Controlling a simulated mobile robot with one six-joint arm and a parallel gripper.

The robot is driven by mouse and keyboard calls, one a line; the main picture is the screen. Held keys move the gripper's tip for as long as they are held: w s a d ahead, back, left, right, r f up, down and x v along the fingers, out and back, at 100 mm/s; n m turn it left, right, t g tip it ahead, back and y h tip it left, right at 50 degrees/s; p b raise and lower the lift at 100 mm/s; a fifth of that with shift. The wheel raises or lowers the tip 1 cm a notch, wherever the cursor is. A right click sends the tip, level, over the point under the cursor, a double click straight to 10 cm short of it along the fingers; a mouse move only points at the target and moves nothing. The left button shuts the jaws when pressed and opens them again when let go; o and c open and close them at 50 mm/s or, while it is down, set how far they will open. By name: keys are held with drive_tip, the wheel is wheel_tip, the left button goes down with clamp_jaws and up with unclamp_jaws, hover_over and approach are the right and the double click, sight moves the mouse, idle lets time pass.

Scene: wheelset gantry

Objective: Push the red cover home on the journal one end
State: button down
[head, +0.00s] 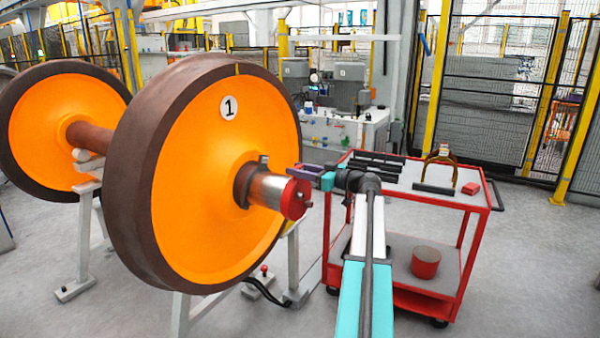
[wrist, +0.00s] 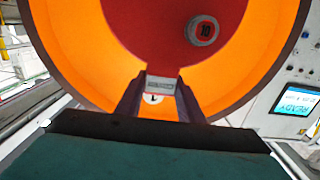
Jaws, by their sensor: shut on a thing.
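The wheelset's near orange wheel (head: 205,175) bears a round label 1 (head: 227,107). Its grey journal (head: 265,190) sticks out to the right. The red cover (head: 295,199) sits at the journal's outer end; I cannot tell whether a gap is left behind it. In the wrist view the cover (wrist: 160,35) is a large red disc with a round grey fitting (wrist: 203,30). My gripper (head: 294,173) is at the cover's upper edge. In the wrist view my gripper (wrist: 160,95) is shut on a small grey, red-edged tab (wrist: 160,84) at the cover's rim.
A red cart (head: 483,225) stands right of the journal, close to my arm. It carries black bars (head: 376,160), a bronze arch (head: 440,165), a red block (head: 470,188) and a red cylinder (head: 425,262) below. A lit screen (wrist: 301,98) is at right in the wrist view.

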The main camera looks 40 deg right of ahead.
drive_tip(key=shift+w+a+b, duration=0.15)
drive_tip(key=shift+w+b, duration=0.3)
drive_tip(key=shift+w, duration=0.15)
drive_tip(key=c, duration=1.1)
unclamp_jaws()
drive_tip(key=shift+s, duration=0.1)
drive_tip(key=b+v, duration=0.2)
drive_tip(key=v, duration=1.1)
drive_tip(key=shift+s+f, duration=0.1)
drive_tip(key=shift+s, duration=0.25)
